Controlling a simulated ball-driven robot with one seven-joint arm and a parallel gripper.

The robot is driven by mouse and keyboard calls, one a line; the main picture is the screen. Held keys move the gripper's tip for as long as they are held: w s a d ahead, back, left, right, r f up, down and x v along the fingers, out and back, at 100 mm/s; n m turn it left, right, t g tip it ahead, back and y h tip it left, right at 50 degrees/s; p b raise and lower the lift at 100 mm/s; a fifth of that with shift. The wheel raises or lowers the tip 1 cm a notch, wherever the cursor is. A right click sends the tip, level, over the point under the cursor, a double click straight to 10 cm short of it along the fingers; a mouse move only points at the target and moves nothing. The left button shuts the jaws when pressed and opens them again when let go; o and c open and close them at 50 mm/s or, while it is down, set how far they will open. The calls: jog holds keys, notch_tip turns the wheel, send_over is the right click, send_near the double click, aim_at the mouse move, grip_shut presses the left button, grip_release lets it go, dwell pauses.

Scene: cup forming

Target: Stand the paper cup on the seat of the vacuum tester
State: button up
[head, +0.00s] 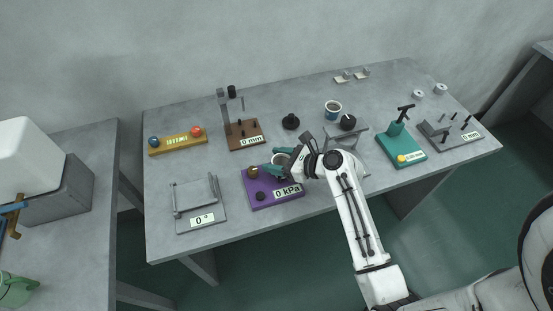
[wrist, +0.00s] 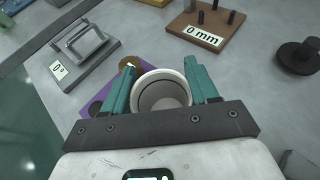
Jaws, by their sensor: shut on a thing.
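The vacuum tester is a purple block (head: 258,186) with a 0 kPa display, a brass-coloured knob and a dark knob. It stands near the front edge of the table, and its purple edge also shows in the wrist view (wrist: 72,106). The white paper cup (wrist: 160,92) is between the teal fingers of my gripper (wrist: 160,68), open end toward the wrist camera. In the head view my gripper (head: 280,159) is shut on the cup (head: 281,155), above the tester's right side. The seat is hidden below, and I cannot tell whether the cup touches it.
A grey tilt stand (head: 200,207) reading 0° is left of the tester. A brown 0 mm gauge (head: 245,135) stands behind it. A teal device (head: 402,148) is at right.

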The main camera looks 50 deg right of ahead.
jog(key=o, duration=1)
jog(key=shift+f, duration=0.1)
